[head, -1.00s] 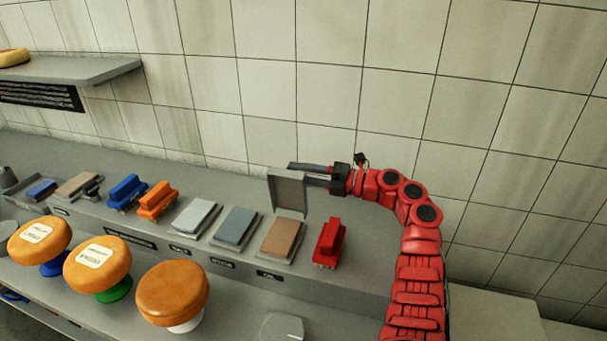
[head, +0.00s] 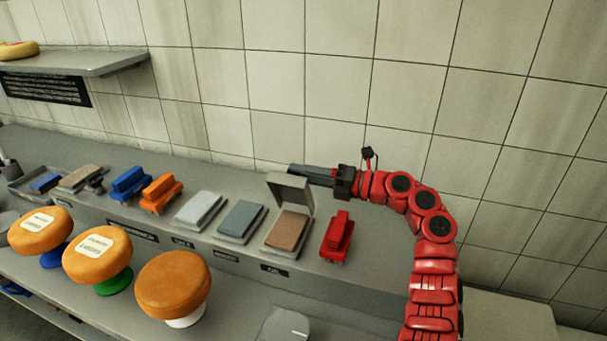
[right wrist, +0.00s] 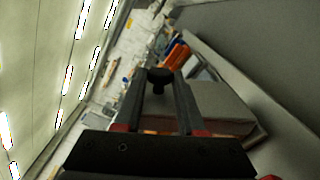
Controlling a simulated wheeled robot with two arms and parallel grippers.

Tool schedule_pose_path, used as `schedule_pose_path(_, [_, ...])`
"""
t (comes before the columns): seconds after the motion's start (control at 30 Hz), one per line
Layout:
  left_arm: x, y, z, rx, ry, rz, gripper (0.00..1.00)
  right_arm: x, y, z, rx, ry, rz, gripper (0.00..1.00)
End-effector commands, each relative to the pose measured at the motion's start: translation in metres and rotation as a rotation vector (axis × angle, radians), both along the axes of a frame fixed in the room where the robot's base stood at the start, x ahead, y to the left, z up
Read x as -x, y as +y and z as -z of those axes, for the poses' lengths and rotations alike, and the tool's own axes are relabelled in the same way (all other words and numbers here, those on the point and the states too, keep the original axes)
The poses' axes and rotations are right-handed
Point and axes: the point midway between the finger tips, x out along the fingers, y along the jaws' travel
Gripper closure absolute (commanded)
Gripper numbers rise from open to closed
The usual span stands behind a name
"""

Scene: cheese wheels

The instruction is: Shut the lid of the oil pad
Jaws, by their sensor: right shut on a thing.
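The oil pad is a brown pad (head: 287,231) in a shallow grey tray above the label reading OIL. Its grey lid (head: 291,192) stands partly open at the pad's back edge, tilted forward over the pad. My right gripper (head: 293,169) is at the lid's upper back edge, coming from the right. In the right wrist view the fingers (right wrist: 160,80) close on a dark knob-like part, with the grey lid (right wrist: 222,102) beside them. The exact contact is partly hidden. My left gripper is not in view.
A red brush-like block (head: 337,235) stands right of the oil pad. A blue-grey pad (head: 241,219) and a pale pad (head: 199,209) lie to its left. Orange cheese wheels (head: 173,283) stand on the lower front counter. The tiled wall is close behind.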

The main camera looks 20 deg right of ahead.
Motion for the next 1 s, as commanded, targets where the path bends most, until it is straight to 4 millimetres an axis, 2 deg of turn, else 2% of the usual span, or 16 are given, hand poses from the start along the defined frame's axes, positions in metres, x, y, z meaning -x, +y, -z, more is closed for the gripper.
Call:
schedule_pose_path(0.03, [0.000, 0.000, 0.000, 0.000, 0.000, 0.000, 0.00, 0.000, -0.001, 0.000, 0.000, 0.000, 0.002, 1.00])
schedule_pose_path(0.07, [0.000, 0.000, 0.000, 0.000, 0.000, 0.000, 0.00, 0.000, -0.001, 0.000, 0.000, 0.000, 0.002, 0.60])
schedule_pose_path(0.2, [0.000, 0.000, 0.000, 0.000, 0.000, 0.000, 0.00, 0.000, -0.001, 0.000, 0.000, 0.000, 0.002, 0.34])
schedule_pose_path(0.23, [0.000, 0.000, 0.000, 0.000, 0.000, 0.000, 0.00, 0.000, -0.001, 0.000, -0.001, -0.001, 0.002, 0.32])
schedule_pose_path(0.5, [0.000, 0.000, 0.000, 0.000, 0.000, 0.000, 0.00, 0.000, -0.001, 0.000, -0.001, -0.001, 0.002, 0.32])
schedule_pose_path(0.63, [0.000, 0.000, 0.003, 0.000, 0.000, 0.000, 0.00, 0.004, -0.008, 0.001, 0.000, 0.000, 0.003, 0.32])
schedule_pose_path(0.77, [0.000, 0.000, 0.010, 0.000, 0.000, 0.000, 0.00, 0.017, -0.029, 0.003, 0.000, 0.000, 0.009, 0.32])
schedule_pose_path(1.0, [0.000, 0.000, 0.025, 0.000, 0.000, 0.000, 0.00, 0.053, -0.082, 0.003, -0.002, 0.001, 0.006, 0.32])
